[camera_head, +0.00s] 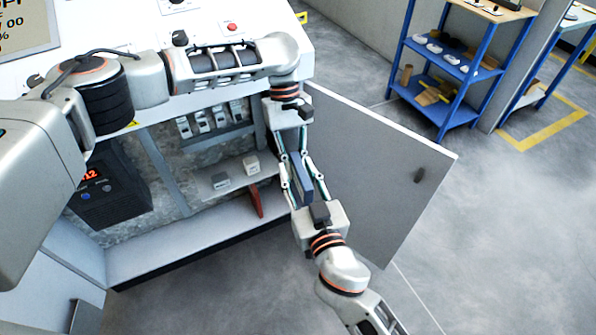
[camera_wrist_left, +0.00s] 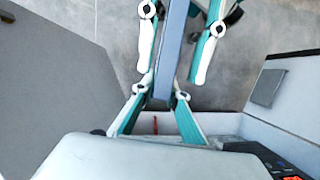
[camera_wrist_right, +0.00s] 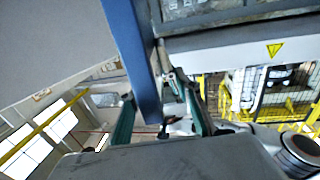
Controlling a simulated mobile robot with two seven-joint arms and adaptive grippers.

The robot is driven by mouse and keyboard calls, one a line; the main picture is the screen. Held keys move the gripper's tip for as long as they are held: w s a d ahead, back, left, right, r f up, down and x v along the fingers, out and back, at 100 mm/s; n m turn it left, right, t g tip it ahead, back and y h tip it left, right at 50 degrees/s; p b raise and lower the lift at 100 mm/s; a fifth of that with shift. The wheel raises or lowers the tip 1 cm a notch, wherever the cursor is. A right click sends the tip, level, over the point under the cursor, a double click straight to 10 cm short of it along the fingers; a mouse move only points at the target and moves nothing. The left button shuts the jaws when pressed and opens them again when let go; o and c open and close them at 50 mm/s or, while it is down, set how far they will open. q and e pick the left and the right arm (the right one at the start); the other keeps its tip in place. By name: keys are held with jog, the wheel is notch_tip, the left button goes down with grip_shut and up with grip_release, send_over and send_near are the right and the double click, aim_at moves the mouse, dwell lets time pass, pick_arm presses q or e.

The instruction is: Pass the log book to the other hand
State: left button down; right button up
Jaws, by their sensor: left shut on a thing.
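The log book (camera_head: 302,180) is a slim dark blue slab, held upright in front of the open cabinet. My left gripper (camera_head: 296,153) reaches down from above and is shut on its upper end. My right gripper (camera_head: 304,186) comes up from below, with its fingers spread on either side of the book. In the left wrist view the book (camera_wrist_left: 172,55) runs between the right gripper's two fingers, with gaps beside it. In the right wrist view the book (camera_wrist_right: 134,60) rises between the fingers; finger contact is hard to tell there.
The white cabinet's grey door (camera_head: 375,175) stands open just right of both grippers. Inside, a red piece (camera_head: 256,200) and small blocks (camera_head: 251,165) sit near a shelf edge. A black box with a red display (camera_head: 110,185) is at left. A blue shelf rack (camera_head: 455,75) stands farther back.

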grip_shut()
pick_arm(q)
jog(key=c, duration=1.9)
grip_release()
pick_arm(e)
jog(key=shift+a, duration=0.1)
pick_arm(q)
jog(key=shift+r, duration=0.1)
